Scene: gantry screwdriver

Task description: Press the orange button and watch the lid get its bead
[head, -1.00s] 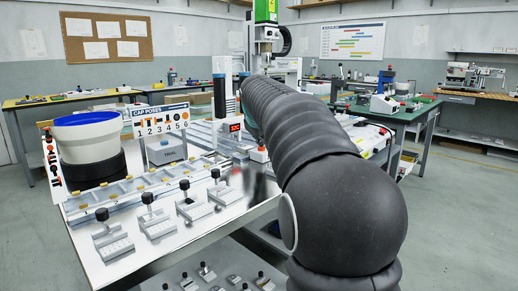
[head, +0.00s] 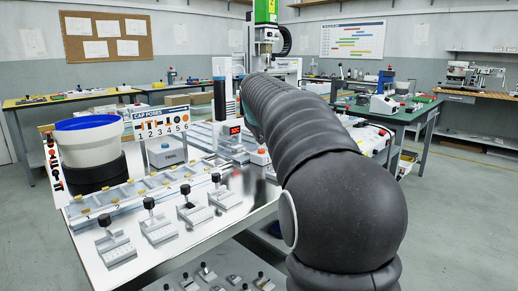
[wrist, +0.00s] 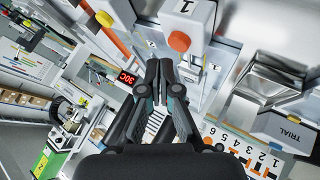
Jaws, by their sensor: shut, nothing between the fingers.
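The orange button (head: 262,152) sits on top of a small white box at the table's right edge, beside my arm. In the wrist view a round orange button (wrist: 179,41) shows on a white box marked 1, above and right of my fingertips. My gripper (wrist: 159,66) is shut and empty, with a visible gap between it and that button. In the head view my arm hides the gripper. The green-topped gantry machine (head: 265,12) stands behind my arm. I cannot make out the lid or a bead.
A red display (head: 235,129) stands left of the button. A TRIAL box (head: 167,153), a blue-rimmed white bowl (head: 88,141) and a row of black-knobbed fixtures (head: 116,247) occupy the table. A green-topped bench (head: 418,120) stands to the right. Open floor lies at front right.

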